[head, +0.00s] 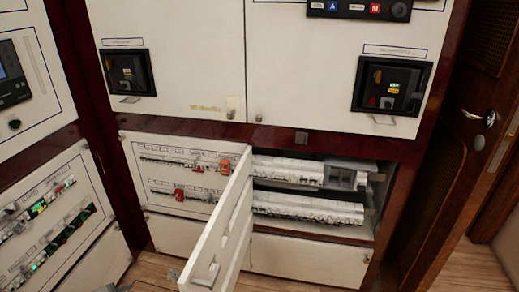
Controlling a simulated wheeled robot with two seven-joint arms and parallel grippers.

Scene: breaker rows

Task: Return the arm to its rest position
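Neither of my grippers can be made out in the head view. A small grey shape (112,288) shows at the bottom edge on the left, and I cannot tell what it is. The white hinged panel (218,235) of the lower cabinet stands open, swung out toward me. Behind it, an upper breaker row (288,169) and a lower breaker row (308,208) are exposed in the right compartment. The left breaker panel (180,175) is closed, with red switches on its two rows.
White upper cabinet doors (190,85) are shut. A side cabinet with green-lit breakers (45,225) stands at the left. A brown door with a metal handle (480,117) is at the right. Wooden floor (460,270) is clear at lower right. The open panel juts into the room.

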